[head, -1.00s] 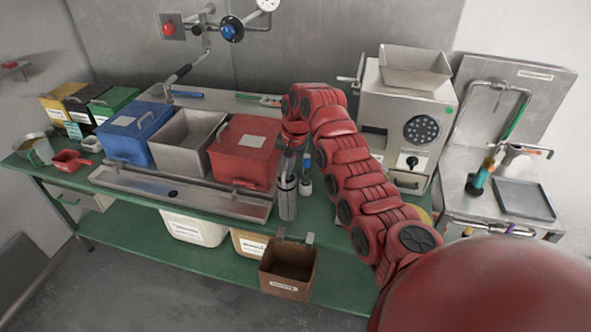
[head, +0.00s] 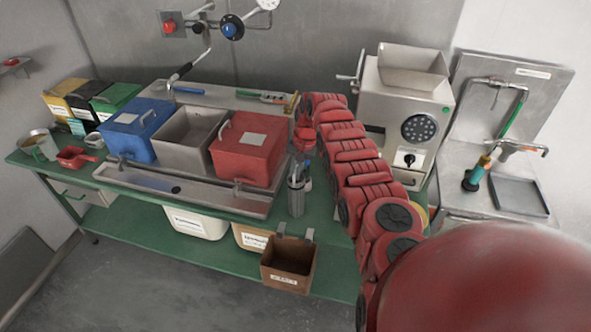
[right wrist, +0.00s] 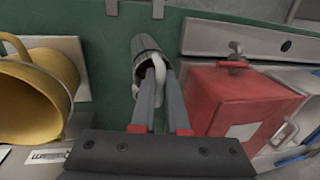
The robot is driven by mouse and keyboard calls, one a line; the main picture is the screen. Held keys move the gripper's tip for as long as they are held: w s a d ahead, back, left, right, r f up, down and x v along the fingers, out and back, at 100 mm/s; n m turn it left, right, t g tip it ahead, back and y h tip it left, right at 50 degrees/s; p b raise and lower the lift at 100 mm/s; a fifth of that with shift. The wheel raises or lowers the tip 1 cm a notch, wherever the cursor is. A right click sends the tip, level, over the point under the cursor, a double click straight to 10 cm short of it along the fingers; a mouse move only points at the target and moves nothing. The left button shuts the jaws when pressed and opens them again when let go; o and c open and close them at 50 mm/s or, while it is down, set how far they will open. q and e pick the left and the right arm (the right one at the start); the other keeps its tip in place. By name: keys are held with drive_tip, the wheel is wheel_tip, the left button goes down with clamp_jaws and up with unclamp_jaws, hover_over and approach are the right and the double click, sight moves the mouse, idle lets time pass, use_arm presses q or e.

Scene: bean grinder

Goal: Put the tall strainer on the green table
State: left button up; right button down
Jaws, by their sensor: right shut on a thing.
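The tall strainer (head: 296,197) is a slim grey metal cylinder by the front edge of the green table (head: 325,207), just right of the red box. It looks upright. My right gripper (head: 303,150) is above it, partly hidden by my red arm. In the right wrist view, the gripper's fingers (right wrist: 157,75) are shut on the near top end of the strainer (right wrist: 146,46), by a pale curved part. I cannot tell whether its base touches the tabletop. My left gripper is not in view.
A red box (head: 246,150) and a metal sink-like tray (head: 185,187) lie left of the strainer. A grinder (head: 408,115) stands to the right, and a yellow container (right wrist: 35,95) shows in the wrist view. A brown bin (head: 288,265) hangs at the front edge.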

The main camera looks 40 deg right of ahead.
drive_tip(key=c, duration=1.4)
unclamp_jaws()
drive_tip(key=shift+f, duration=0.1)
drive_tip(key=o, duration=0.5)
